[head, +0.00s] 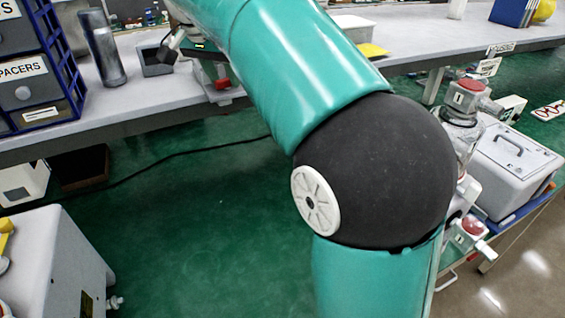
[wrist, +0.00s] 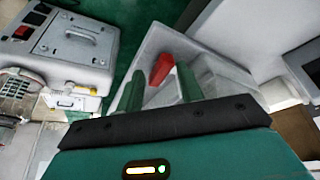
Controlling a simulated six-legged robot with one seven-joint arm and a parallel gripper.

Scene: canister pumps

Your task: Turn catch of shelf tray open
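In the wrist view, a red catch (wrist: 161,69) shows on a pale grey tray (wrist: 208,62). My gripper (wrist: 158,76) is open, with one green finger on each side of the red catch in the picture. I cannot tell whether either finger touches it or how deep the catch lies between them. In the head view, my teal arm crosses the middle and hides much of the scene; my gripper does not show there. A small red part (head: 222,84) shows at the bench edge; I cannot tell if it is the same catch.
In the head view, a grey bench (head: 130,100) runs behind my arm, with a metal flask (head: 104,48) and blue drawer rack (head: 68,75) at left. A grey case (head: 515,160) stands at right. Green floor (head: 200,220) is open at lower left, crossed by a dark cable.

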